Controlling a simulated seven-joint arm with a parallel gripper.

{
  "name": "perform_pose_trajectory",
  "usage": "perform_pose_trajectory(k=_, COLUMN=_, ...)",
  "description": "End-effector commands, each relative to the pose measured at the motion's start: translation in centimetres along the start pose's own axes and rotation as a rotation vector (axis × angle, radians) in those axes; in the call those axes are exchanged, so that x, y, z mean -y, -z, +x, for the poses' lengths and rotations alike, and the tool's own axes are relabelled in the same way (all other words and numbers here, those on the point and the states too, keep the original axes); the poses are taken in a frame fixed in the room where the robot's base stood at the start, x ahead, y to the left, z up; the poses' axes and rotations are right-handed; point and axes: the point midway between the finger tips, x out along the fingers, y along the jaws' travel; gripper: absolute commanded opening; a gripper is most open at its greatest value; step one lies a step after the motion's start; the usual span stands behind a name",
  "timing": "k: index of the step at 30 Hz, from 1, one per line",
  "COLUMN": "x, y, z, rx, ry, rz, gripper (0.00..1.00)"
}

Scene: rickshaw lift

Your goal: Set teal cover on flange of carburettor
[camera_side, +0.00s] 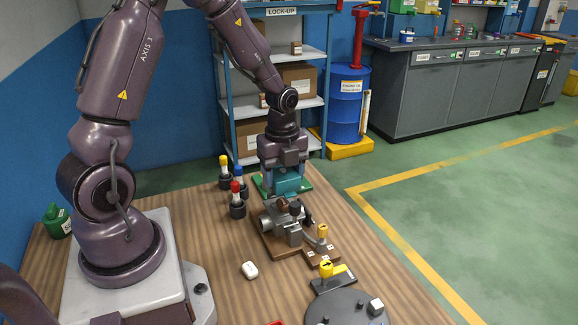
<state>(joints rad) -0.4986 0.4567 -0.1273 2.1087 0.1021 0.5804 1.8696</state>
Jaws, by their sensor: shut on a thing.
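My gripper (284,166) points down behind the carburettor and is shut on the teal cover (287,182). The cover is level over a green mat (302,185); I cannot tell whether it touches the mat. The grey metal carburettor (279,222) sits on a brown wooden base in front of the cover, nearer the camera. Its flange is hard to make out at this size. The fingertips are small and partly merge with the cover.
A brass-coloured piece (322,235) stands right of the carburettor. A white object (250,270), a yellow-topped fixture (328,272) and a grey disc (346,308) lie nearer the camera.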

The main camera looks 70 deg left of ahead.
Motion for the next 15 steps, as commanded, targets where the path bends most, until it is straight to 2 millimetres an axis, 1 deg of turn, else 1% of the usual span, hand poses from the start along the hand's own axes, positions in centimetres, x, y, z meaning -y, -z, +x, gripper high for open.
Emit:
perform_pose_trajectory(k=9, x=0.0, y=0.0, z=3.2, rx=-0.001, ry=-0.003, rz=0.001, gripper=0.37)
perform_pose_trajectory(k=15, x=0.0, y=0.0, z=4.8, rx=-0.001, ry=-0.003, rz=0.001, gripper=0.37)
